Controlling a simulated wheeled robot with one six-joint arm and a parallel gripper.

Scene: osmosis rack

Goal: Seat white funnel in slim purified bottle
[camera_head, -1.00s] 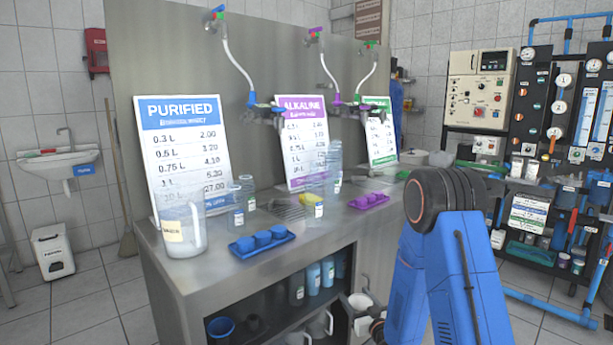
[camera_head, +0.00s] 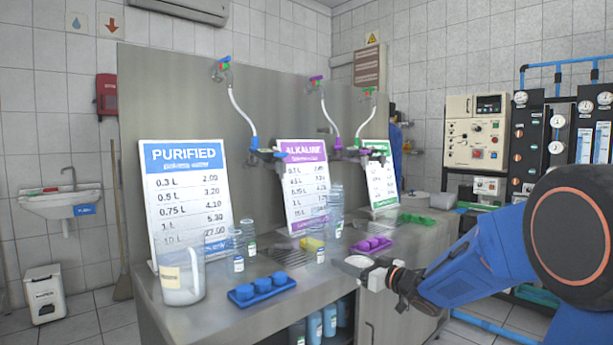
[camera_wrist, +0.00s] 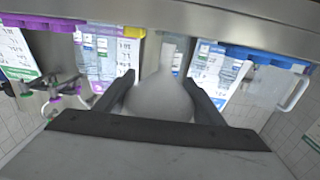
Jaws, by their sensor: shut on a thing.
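The white funnel (camera_wrist: 160,98) is between the fingers of my gripper (camera_wrist: 158,82) in the wrist view, its narrow stem pointing away from the wrist. In the head view, my gripper (camera_head: 368,268) is shut on the funnel (camera_head: 356,262) at the counter's front edge, right of the blue tray. Clear bottles with blue-marked labels, a left one (camera_head: 236,254) and one beside it (camera_head: 250,240), stand by the PURIFIED sign, left of and apart from my gripper. I cannot tell for sure which is the slim purified bottle.
The counter (camera_head: 220,312) holds a clear jug (camera_head: 182,280), a blue cap tray (camera_head: 262,289), a purple tray (camera_head: 371,245) and more clear bottles (camera_head: 334,212). A PURIFIED sign (camera_head: 188,200) and hanging taps stand behind. Bottles fill the shelf below.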

